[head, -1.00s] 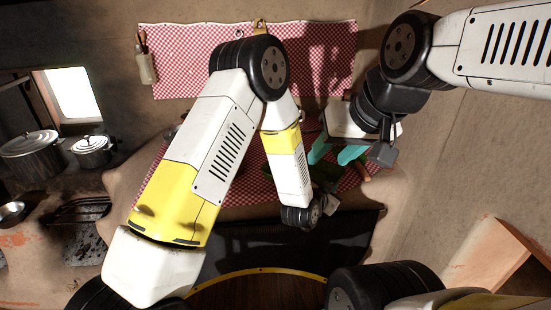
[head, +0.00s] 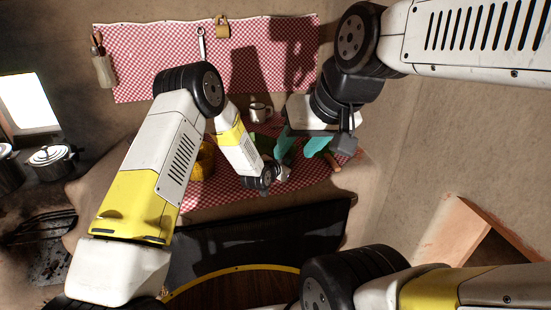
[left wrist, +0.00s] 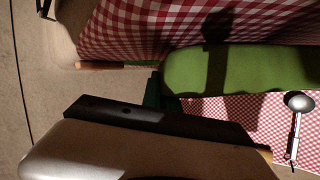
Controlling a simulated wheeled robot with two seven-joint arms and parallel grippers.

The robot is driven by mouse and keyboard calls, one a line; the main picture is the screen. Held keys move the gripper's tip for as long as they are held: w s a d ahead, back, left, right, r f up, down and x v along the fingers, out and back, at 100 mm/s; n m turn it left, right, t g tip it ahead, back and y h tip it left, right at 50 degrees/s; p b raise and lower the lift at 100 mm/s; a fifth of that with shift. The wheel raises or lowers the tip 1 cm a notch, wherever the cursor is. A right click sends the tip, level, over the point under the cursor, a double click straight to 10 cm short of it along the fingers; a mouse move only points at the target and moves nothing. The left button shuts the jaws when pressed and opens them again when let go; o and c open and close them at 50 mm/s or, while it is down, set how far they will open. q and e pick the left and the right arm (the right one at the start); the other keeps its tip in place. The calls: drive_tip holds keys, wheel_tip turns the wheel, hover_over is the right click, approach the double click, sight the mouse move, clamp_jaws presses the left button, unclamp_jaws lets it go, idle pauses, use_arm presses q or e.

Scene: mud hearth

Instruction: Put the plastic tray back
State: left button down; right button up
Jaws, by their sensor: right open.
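A flat, smooth green piece, which looks like the plastic tray (left wrist: 235,75), lies across the upper right of the left wrist view, with a dark shadow over it. In the head view only a small green patch (head: 264,144) shows beside my left forearm. My left gripper (left wrist: 155,90) is at the tray's left end; a dark teal finger shows there, and the rest is hidden by the hand. I cannot tell whether it grips the tray. My right gripper (head: 302,146) has its teal fingers apart, pointing down over the right part of the counter, with nothing between them.
A checked cloth (head: 215,195) covers the counter. A mug (head: 260,113) stands at the back, and a yellow basket (head: 205,160) is partly behind my left arm. A lidded pot (head: 50,158) stands at the left.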

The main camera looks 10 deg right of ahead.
use_arm(q)
drive_tip(key=shift+f, duration=1.1)
drive_tip(key=shift+f, duration=0.15)
drive_tip(key=c, duration=1.6)
unclamp_jaws()
drive_tip(key=shift+c, duration=0.2)
